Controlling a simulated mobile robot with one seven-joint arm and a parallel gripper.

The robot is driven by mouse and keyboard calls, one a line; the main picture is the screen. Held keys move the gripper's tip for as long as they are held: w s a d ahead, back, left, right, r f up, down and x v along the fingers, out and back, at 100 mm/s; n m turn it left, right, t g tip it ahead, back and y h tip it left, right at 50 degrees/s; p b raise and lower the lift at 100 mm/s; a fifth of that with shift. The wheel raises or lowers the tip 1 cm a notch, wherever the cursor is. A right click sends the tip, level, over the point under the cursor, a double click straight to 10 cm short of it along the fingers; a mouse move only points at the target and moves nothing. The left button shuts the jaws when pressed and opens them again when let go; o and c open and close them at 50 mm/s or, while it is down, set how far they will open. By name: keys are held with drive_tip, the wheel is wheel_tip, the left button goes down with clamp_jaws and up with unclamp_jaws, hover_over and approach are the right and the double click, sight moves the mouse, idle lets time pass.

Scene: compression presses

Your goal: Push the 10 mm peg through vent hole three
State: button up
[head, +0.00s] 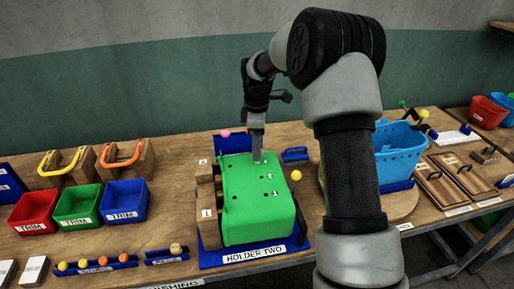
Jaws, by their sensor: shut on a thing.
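A green moulded part (258,222) sits in a blue holder (215,259) labelled HOLDER TWO. Its top has several small dark holes with small white marks beside some of them, hard to read at this size. My gripper (257,157) points down over the far part of the green top, with its tips at or just above the surface. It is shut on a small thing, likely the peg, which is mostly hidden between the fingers. I cannot tell which hole lies under it, or whether the peg is in a hole.
A yellow-balled pin (296,176) stands right of the green part, and a pink ball (225,133) shows behind it. A blue rack (93,268) with several coloured balls lies front left. Red (34,211), green and blue trim bins stand left. A blue basket (400,148) stands right, behind my arm.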

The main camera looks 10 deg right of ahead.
drive_tip(key=shift+f, duration=0.35)
idle(0.7)
drive_tip(key=shift+r, duration=0.15)
drive_tip(key=shift+r+p, duration=1.35)
drive_tip(key=shift+r, duration=1.55)
